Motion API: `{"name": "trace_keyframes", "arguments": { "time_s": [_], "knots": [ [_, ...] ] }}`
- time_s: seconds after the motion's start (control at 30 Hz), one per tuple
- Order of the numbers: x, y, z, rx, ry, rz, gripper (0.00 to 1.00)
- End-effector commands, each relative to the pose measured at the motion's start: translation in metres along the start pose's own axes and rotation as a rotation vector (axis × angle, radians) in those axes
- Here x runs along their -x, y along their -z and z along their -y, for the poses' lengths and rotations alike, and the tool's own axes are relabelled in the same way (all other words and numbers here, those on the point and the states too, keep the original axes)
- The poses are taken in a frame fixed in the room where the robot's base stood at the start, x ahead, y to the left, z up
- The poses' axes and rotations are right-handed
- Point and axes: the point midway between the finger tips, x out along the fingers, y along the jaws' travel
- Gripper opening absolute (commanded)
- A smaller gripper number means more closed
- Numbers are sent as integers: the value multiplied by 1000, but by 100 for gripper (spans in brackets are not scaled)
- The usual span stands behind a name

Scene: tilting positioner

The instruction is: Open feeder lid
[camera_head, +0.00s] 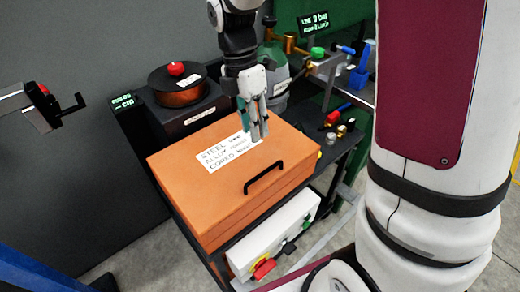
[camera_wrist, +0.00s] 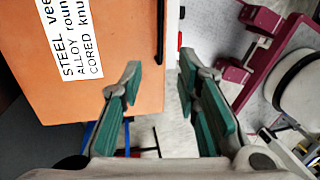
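The feeder is an orange box with a flat closed lid (camera_head: 200,185), a white label and a black bar handle (camera_head: 265,176) near its front edge. In the wrist view the orange lid (camera_wrist: 110,100) fills the upper left, and the handle (camera_wrist: 160,35) shows edge-on at the top, between the lines of the fingers. My gripper (camera_head: 258,137) points down above the lid, behind the handle in the head view, and covers part of the label. In the wrist view my gripper (camera_wrist: 158,85) has its green-padded fingers apart with nothing between them. I cannot tell its exact height above the lid.
A white control box (camera_head: 275,240) with a red knob sits under the feeder's front. A dark unit with a copper-coloured drum (camera_head: 178,88) stands behind left. A gas cylinder (camera_head: 285,75) and small fittings (camera_head: 335,130) are behind right. Floor shows in front.

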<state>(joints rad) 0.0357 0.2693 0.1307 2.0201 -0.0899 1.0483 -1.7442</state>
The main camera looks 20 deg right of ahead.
Motion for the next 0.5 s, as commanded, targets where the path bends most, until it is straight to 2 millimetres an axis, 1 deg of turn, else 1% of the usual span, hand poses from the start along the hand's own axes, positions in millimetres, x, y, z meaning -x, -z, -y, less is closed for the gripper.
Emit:
{"name": "trace_keyframes", "arguments": {
  "time_s": [0.17, 0.5],
  "knots": [
    [-23, 1, 2, 1, 5, -1, 30],
    [-90, 1, 2, -3, 5, -2, 30]
  ]
}}
